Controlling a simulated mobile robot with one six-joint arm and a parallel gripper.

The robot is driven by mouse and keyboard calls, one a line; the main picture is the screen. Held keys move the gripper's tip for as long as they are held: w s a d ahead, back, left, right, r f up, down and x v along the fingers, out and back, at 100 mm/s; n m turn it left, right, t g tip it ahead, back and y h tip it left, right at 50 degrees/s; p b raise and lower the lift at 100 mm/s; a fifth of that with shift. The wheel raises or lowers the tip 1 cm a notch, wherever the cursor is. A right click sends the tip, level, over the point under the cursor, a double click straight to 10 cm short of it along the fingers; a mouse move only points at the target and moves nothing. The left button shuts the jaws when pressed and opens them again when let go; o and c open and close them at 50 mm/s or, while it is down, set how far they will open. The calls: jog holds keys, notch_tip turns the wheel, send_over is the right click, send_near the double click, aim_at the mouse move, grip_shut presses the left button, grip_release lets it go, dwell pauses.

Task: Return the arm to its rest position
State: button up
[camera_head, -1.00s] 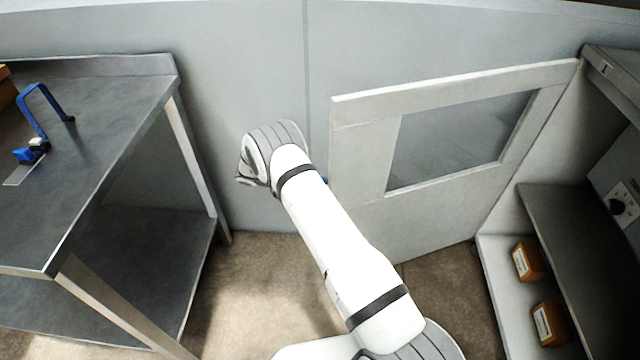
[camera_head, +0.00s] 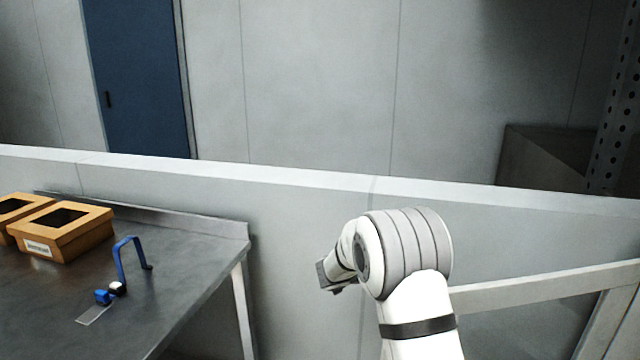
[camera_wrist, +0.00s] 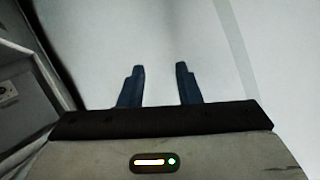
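My arm (camera_head: 415,320) rises at the lower right of the head view, bent at its rounded grey-ringed joint. The wrist end points left, toward the low grey wall and the table. In the wrist view my gripper (camera_wrist: 160,70) shows two dark blue fingers standing apart with nothing between them. Pale, plain surface lies beyond the fingertips. In the head view the fingers are hidden behind the wrist.
A low grey wall (camera_head: 300,215) runs behind. A white-framed panel (camera_head: 540,287) is right of my arm.

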jog(key=s+a+r+n+t+y+p, duration=0.1)
jog(key=a+r+n+t+y+p, duration=0.15)
jog(key=r, duration=0.35)
jog(key=s+a+r+n+t+y+p, duration=0.1)
jog(key=a+r+n+y, duration=0.1)
jog(key=r+n+y, duration=0.3)
jog(key=s+a+r+n+g+y+p, duration=0.2)
jog(key=s+a+r+n+y+p, duration=0.15)
jog(key=s+r, duration=0.55)
jog(key=s+d+n+g+p, duration=0.1)
jog(key=s+d+g+p, duration=0.2)
jog(key=s, duration=1.2)
jog(key=s+d+r+n+g+p, duration=0.1)
jog(key=s+g+p, duration=0.3)
jog(key=s, duration=1.2)
jog(key=shift+s+d+n+g+p, duration=0.15)
jog(key=shift+d+n+g+p, duration=0.25)
jog(key=shift+d+n, duration=0.4)
jog(key=shift+d, duration=0.1)
